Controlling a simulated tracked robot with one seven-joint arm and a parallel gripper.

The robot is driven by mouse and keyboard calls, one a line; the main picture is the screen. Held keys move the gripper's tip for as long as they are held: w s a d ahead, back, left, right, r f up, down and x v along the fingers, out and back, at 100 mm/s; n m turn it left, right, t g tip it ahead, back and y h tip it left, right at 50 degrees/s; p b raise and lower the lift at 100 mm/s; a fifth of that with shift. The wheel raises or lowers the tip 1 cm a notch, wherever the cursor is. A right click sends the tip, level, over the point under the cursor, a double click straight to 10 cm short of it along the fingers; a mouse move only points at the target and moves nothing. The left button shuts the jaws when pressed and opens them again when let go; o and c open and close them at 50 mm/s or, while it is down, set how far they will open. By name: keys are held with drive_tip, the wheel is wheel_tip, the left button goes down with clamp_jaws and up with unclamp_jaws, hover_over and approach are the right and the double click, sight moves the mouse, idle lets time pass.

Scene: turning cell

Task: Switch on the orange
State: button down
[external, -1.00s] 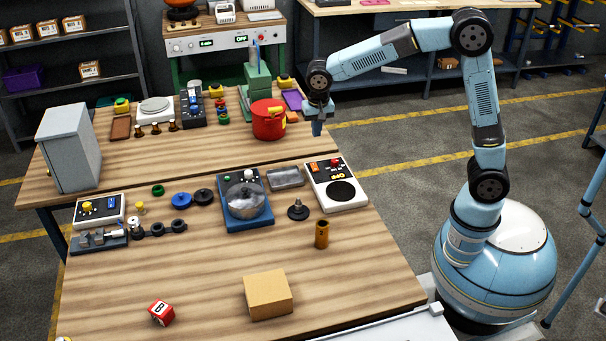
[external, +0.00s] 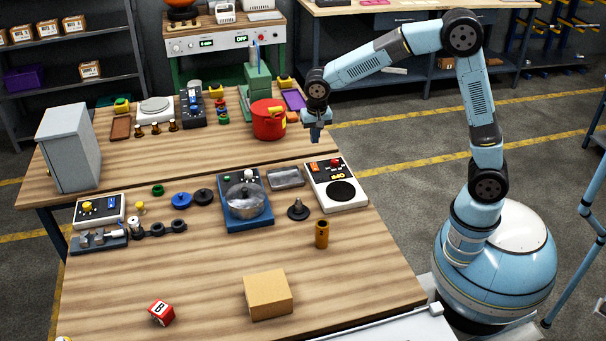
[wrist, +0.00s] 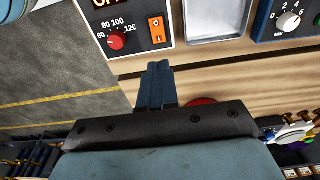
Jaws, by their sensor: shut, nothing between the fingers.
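The orange rocker switch (wrist: 157,30) sits on the front panel of a white device (wrist: 133,12), beside a red dial knob (wrist: 116,41). In the external view the white device (external: 355,204) has a round black plate and a lit orange display (external: 337,175) that reads OFF. My gripper (external: 315,139) is shut and empty, in the air just behind the white device. In the wrist view its closed fingertips (wrist: 160,66) point toward the switch, with a gap between them.
A blue device with a metal bowl (external: 245,200) and a grey tray (external: 286,177) stand left of the white device. A red pot (external: 269,121) is on the back table, left of my gripper. A brown cylinder (external: 322,235) and a cardboard box (external: 268,294) stand in front.

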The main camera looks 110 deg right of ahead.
sight(314, 164)
drive_tip(key=f, duration=0.6)
drive_tip(key=d+f, duration=0.1)
drive_tip(key=f, duration=0.3)
drive_tip(key=shift+d, duration=0.1)
drive_tip(key=shift+f, duration=0.1)
drive_tip(key=shift+s+f, duration=0.1)
drive_tip(key=shift+f, duration=0.05)
idle(0.3)
drive_tip(key=shift+a, duration=0.8)
drive_tip(key=shift+r, duration=0.2)
